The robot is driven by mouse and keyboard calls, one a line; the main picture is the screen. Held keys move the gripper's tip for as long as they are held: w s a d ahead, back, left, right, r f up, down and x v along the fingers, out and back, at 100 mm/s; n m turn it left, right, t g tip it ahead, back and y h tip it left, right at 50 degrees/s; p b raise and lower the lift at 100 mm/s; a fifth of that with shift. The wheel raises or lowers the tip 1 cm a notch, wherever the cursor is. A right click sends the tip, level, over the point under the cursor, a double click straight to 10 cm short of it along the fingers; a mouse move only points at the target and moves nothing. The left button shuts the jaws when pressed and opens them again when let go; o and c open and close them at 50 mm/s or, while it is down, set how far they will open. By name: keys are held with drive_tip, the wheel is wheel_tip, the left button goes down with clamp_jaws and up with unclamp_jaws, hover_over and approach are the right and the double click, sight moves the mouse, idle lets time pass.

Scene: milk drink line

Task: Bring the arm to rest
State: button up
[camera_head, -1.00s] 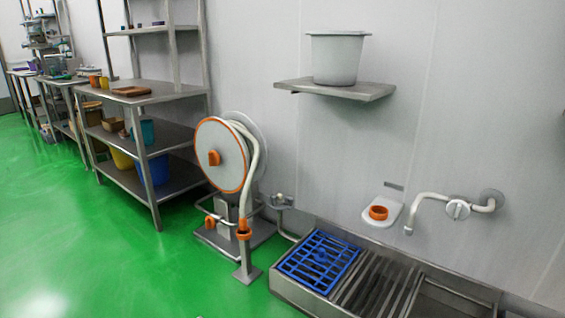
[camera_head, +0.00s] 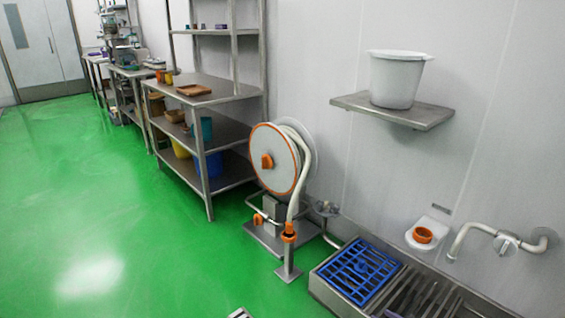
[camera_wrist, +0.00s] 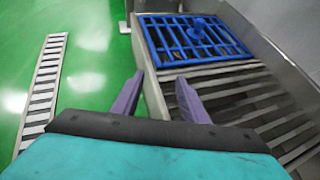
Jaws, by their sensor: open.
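My gripper (camera_wrist: 160,92) shows in the wrist view, with its two purple fingers spread apart and nothing between them. It hangs above the edge of a low steel trough (camera_wrist: 152,92), with the green floor to its left. A blue grate (camera_wrist: 192,40) lies over the far end of the trough, beyond the fingertips. The grate also shows in the head view (camera_head: 358,272).
A hose reel (camera_head: 275,160) stands by the wall, left of the trough. A white bucket (camera_head: 397,80) sits on a wall shelf (camera_head: 395,110). A steel rack (camera_head: 210,95) stands further left. A floor drain (camera_wrist: 42,90) lies left of the trough. The green floor is otherwise clear.

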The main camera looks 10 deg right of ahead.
drive_tip(key=s+a+r+n+g+y+p, duration=0.1)
drive_tip(key=s+a+r+n+g+p, duration=0.25)
drive_tip(key=a, duration=0.85)
drive_tip(key=s+a+r+n+g+y+p, duration=0.1)
drive_tip(key=s+a+n+g+y+p, duration=0.15)
drive_tip(key=s+a+n+p, duration=0.65)
drive_tip(key=a+r+n+g+y+p, duration=0.1)
drive_tip(key=a+r+n+g, duration=0.25)
drive_tip(key=a, duration=1.15)
drive_tip(key=s+a+r+n+g+h+p, duration=0.25)
drive_tip(key=s+n+g+p, duration=0.4)
drive_tip(key=s, duration=0.65)
drive_tip(key=s+d+r+n+g+h+b, duration=0.1)
drive_tip(key=s+d+n+h+b, duration=0.1)
drive_tip(key=s+d+n+h, duration=0.3)
drive_tip(key=s+d+n, duration=0.3)
drive_tip(key=n, duration=0.2)
drive_tip(key=shift+d+r, duration=0.35)
drive_tip(key=shift+s+n, duration=0.1)
drive_tip(key=shift+n, duration=0.15)
